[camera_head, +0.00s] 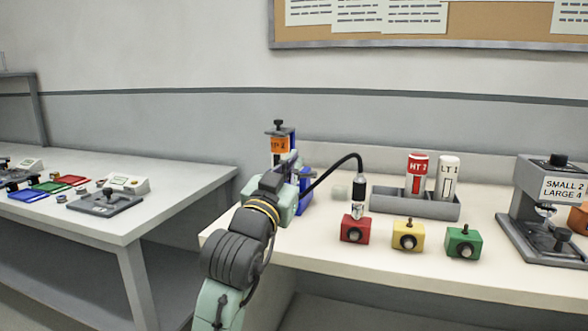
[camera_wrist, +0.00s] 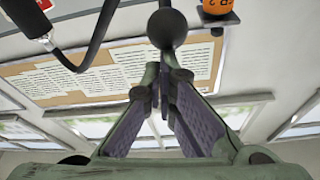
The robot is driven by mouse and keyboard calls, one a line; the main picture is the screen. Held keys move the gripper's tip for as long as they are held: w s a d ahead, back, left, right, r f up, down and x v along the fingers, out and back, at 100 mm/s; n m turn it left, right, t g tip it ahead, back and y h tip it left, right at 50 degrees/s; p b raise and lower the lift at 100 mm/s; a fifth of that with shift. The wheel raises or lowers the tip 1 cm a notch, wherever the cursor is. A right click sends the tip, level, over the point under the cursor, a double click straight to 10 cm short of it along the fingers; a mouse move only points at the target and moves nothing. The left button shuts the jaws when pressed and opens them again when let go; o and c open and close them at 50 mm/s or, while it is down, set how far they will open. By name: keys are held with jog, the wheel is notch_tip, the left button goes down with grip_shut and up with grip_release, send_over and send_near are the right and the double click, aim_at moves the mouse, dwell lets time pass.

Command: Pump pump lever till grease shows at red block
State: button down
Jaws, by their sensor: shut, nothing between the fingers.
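The grease pump (camera_head: 279,146), with an orange label and blue bracket, stands at the bench's left end, partly hidden by my arm. Its orange part shows in the wrist view (camera_wrist: 218,10). A dark ball knob (camera_wrist: 168,28), seemingly the pump lever's end, is at the fingertips of my gripper (camera_wrist: 166,78). I cannot tell whether they touch. My gripper is shut and empty. A black hose (camera_head: 335,165) runs from the pump to a coupler (camera_head: 358,196) standing on the red block (camera_head: 355,230). No grease is discernible there.
A yellow block (camera_head: 408,236) and a green block (camera_head: 463,243) stand right of the red one. A grey rack (camera_head: 385,201) behind holds a red HT 2 cartridge (camera_head: 417,175) and a white LT 1 cartridge (camera_head: 447,178). A labelled press (camera_head: 530,205) stands at right.

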jog(key=f+t+b, duration=0.1)
jog(key=f+b, duration=0.1)
jog(key=b, duration=0.1)
jog(key=s+f+t+h+b, duration=0.1)
jog(key=f+b, duration=0.2)
jog(key=b, duration=0.1)
jog(key=f+t+b, duration=0.1)
jog(key=f+b, duration=0.1)
jog(key=b, duration=0.1)
jog(key=shift+s+a+f+h+b, duration=0.2)
jog(key=shift+s+f+h+b, duration=0.05)
jog(key=shift+f+h+b, duration=0.1)
jog(key=shift+f+b, duration=0.95)
jog(key=shift+f, duration=0.05)
